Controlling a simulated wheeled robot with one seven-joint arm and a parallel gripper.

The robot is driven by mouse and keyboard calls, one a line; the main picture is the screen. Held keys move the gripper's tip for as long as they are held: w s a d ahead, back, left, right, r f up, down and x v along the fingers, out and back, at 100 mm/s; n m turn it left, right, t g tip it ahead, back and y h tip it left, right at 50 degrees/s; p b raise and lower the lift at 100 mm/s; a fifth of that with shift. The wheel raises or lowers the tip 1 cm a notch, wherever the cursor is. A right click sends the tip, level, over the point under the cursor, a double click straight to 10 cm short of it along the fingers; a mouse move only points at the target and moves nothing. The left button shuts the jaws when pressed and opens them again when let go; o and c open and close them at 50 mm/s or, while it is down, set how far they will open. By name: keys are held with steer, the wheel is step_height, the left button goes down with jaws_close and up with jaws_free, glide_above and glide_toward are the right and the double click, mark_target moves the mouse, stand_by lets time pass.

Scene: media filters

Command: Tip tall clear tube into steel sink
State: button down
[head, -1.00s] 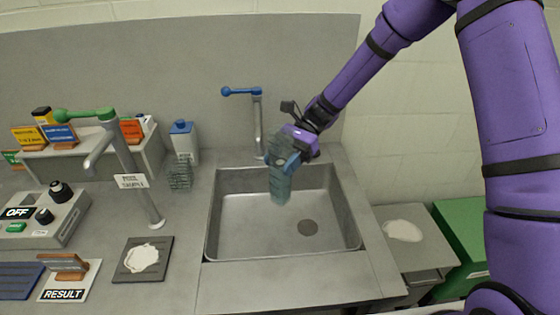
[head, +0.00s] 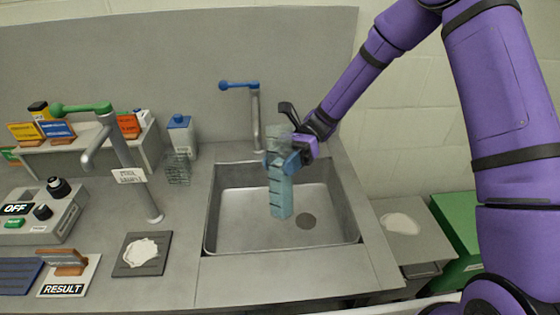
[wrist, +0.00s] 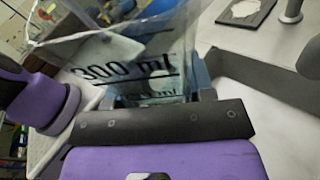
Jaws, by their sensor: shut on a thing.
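The tall clear tube (head: 281,198) is held above the steel sink (head: 232,240), close to upright in the head view. Bluish liquid with dark graduation marks shows in its lower part; its upper part looks clear. My gripper (head: 284,160) is shut on the tube around its upper half, coming from the right. In the wrist view the tube (wrist: 140,62) fills the middle between the fingers, with a "300 ml" mark readable. The sink basin below is empty, with a round dark drain (head: 306,221).
A tap with a blue handle (head: 238,86) stands behind the sink, close to my gripper. A control box (head: 38,212) sits further left.

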stand_by(0.3)
steer(key=shift+s+f+m+g, duration=0.1)
steer(key=shift+s+m+g, duration=0.3)
steer(key=shift+g, duration=0.1)
steer(key=shift+s+f+m+g+y, duration=0.2)
steer(key=shift+s+m+g+y, duration=0.1)
steer(key=shift+m+y, duration=0.1)
steer(key=shift+f, duration=0.1)
stand_by(0.4)
steer(key=shift+s+f+m+y, duration=0.15)
steer(key=shift+s+m+y, duration=0.05)
steer(key=shift+m+y, duration=0.2)
steer(key=shift+s+f+m+g+y, duration=0.3)
steer(key=shift+f+m+y, duration=0.1)
steer(key=shift+m, duration=0.1)
stand_by(0.3)
